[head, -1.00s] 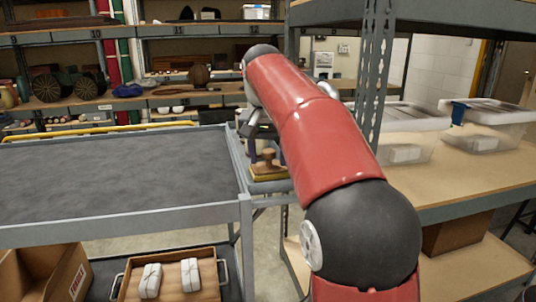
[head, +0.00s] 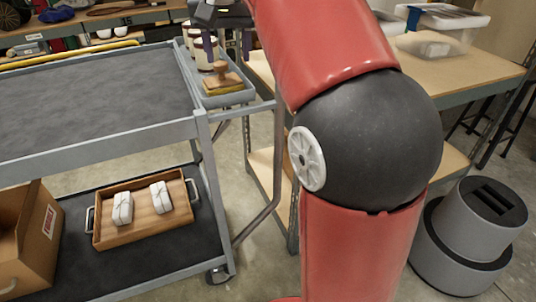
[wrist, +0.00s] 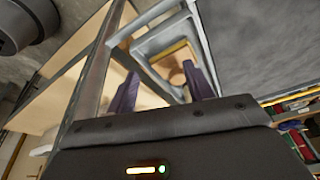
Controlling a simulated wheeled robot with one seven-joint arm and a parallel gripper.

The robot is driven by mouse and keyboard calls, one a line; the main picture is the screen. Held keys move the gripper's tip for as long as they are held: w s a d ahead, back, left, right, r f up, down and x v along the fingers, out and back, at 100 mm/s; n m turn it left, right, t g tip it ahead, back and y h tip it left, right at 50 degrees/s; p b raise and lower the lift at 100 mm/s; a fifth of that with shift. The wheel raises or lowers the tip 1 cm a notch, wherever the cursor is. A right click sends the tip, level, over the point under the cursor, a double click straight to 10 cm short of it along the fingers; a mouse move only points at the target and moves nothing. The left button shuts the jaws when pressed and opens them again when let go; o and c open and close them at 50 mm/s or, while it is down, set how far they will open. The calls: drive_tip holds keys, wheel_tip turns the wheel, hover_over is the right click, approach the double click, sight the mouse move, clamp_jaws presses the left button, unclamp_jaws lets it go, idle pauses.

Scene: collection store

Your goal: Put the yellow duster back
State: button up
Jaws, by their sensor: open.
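The yellow duster (head: 222,82), a yellow block with a wooden knob handle, sits in the grey side tray (head: 232,98) at the cart's right end. In the wrist view the duster (wrist: 177,52) shows ahead, between and beyond my finger tips, partly hidden. My gripper (wrist: 162,85) is open, with two purple fingers apart and nothing visibly held. In the head view my gripper shows only partly at the top edge, above and behind the duster. I cannot tell the exact gap to it.
Several jars (head: 206,52) stand in the side tray behind the duster. The cart's top (head: 90,95) is bare. Its lower shelf holds a wooden tray (head: 170,222) with two white bundles and a cardboard box (head: 25,240).

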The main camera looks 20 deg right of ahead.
drive_tip(key=s+f+n+t, duration=0.2)
drive_tip(key=s+f+n, duration=0.1)
drive_tip(key=s+f, duration=1.9)
drive_tip(key=shift+s+a+n+y, duration=0.2)
drive_tip(key=shift+s+n+y, duration=0.1)
drive_tip(key=shift+y, duration=0.1)
drive_tip(key=shift+c, duration=0.4)
